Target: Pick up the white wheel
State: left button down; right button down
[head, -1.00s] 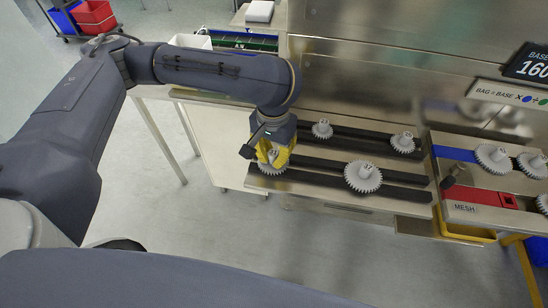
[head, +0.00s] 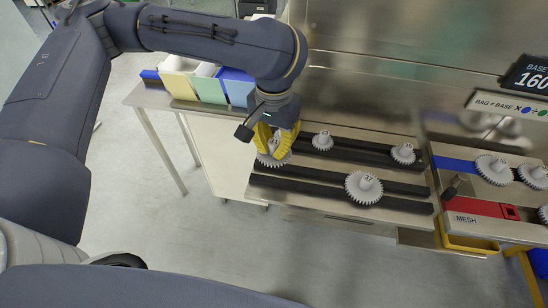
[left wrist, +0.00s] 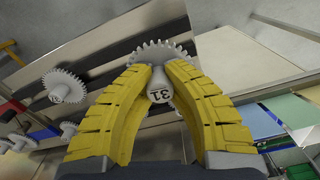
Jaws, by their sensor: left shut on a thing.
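A white toothed wheel with a hub marked 31 (left wrist: 160,92) is held between the yellow fingers of my left gripper (left wrist: 160,74). In the head view this wheel (head: 270,159) shows below the gripper (head: 275,143), at the left end of the dark rails, and appears raised off them. The fingers close around its hub and partly hide it. A larger white wheel marked 37 (head: 364,188) stands on the front rails. Two smaller white wheels (head: 322,141) and (head: 403,153) stand on the rear rails. My right gripper is not in view.
At the right is a panel with more white wheels (head: 491,171), a blue strip and a red MESH strip (head: 480,207). Coloured bins (head: 180,86) stand at the back left. A steel wall (head: 370,80) rises behind the rails.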

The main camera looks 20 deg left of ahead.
aim_at(274, 142)
pick_arm(q)
notch_tip(274, 142, up, 12)
jog(key=shift+f, duration=0.15)
dwell(0.4)
dwell(0.4)
